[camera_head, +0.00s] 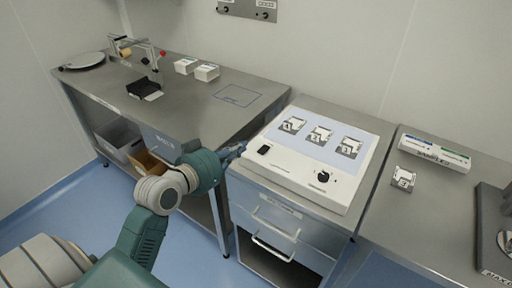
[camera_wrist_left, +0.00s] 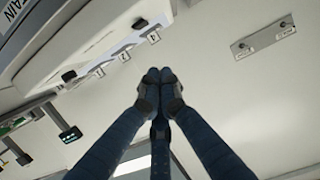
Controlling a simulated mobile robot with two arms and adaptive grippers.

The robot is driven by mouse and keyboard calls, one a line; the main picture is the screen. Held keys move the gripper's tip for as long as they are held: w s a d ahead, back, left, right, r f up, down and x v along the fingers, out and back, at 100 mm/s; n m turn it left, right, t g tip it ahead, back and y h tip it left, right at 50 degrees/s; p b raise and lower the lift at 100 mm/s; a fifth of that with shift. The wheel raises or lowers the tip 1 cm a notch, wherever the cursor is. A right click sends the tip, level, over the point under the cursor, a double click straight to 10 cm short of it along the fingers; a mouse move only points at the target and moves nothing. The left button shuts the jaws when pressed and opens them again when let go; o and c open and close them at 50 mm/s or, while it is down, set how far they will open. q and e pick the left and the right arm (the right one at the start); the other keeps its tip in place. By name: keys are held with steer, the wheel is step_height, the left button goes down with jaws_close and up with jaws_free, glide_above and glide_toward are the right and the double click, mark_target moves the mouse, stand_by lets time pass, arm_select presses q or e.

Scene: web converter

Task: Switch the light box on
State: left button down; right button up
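The light box (camera_head: 284,178) is a white sloped unit on the middle cabinet, with a pale bluish top panel carrying three small numbered square pieces. I cannot tell whether the panel is lit. A black rocker switch (camera_head: 263,150) sits at its front left and a round black knob (camera_head: 323,177) at its front right. My left gripper (camera_head: 238,150) is at the light box's left edge, to the left of the switch and apart from it. In the left wrist view its dark fingers (camera_wrist_left: 160,76) meet at the tips, with nothing seen between them. My right gripper is out of view.
A steel bench (camera_head: 205,110) on the left holds white boxes (camera_head: 206,73) and a small stand. On the right bench are a long carton (camera_head: 435,152) and a fourth square piece (camera_head: 404,177). A drawer handle (camera_head: 272,250) projects below the light box. A wall plate (camera_wrist_left: 262,36) has two knobs.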

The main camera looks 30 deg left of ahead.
arm_select(q)
steer(key=p, duration=0.2)
glide_above(264, 150)
steer(key=s+a, duration=0.1)
steer(key=s, duration=0.2)
steer(key=shift+f, duration=0.95)
step_height(264, 150, down, 3)
steer(key=shift+r, duration=0.1)
steer(key=shift+f, duration=0.8)
